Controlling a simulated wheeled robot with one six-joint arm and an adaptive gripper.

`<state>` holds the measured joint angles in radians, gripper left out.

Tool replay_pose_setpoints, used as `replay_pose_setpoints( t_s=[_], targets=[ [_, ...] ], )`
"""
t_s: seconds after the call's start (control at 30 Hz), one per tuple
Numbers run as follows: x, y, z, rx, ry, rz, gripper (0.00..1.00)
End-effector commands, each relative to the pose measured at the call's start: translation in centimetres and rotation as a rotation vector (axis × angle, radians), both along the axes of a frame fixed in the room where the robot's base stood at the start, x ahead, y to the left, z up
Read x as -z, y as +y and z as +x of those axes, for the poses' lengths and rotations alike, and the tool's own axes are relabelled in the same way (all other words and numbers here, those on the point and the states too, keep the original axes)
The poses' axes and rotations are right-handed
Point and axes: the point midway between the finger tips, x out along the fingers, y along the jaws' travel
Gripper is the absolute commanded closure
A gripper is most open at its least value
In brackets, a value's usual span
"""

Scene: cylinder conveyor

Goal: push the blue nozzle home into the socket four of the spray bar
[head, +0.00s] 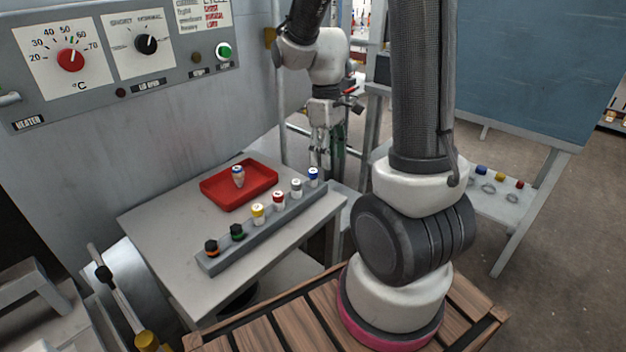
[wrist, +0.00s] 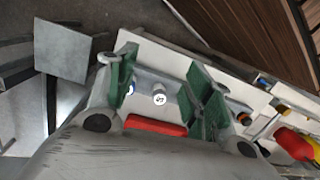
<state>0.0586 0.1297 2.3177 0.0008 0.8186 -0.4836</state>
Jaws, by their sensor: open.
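A grey spray bar (head: 222,258) lies across the table with several coloured nozzles standing in a row on it. A blue nozzle with a white top (head: 313,175) stands at its far end, beside a grey one (head: 295,188). My gripper (head: 322,158) is open and empty, above and behind the bar's far end. In the wrist view its green fingers (wrist: 163,80) stand wide apart, with the grey nozzle (wrist: 159,95) between them and a blue one (wrist: 130,88) near the left finger. Socket numbers are not readable.
A control panel (head: 110,60) is on the wall at left. A side shelf (head: 490,200) at right holds small coloured parts. The table's front left is clear.

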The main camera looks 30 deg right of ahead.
Motion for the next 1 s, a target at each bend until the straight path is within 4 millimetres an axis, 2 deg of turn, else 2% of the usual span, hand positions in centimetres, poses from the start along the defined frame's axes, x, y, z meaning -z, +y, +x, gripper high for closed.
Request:
replay_pose_setpoints(
  t_s=[0.03,0.13,0.2,0.33,0.43,0.57,0.83,1.0],
  targets=[
    [1.6,-0.2,1.2,-0.079,0.013,0.011,0.49],
    [3.9,-0.5,3.8,-0.286,0.000,0.037,0.49],
    [4.4,-0.6,5.5,-0.423,-0.031,0.046,0.49],
    [3.8,-0.7,7.8,-0.638,-0.098,0.042,0.49],
    [3.8,-0.8,8.3,-0.755,-0.118,0.041,0.49],
    [4.2,-0.7,8.4,-0.828,-0.120,0.045,0.49],
    [7.4,-0.6,8.1,-0.835,-0.117,0.046,0.49],
    [10.2,-0.3,7.8,-0.834,-0.116,0.047,0.49]
  ],
)
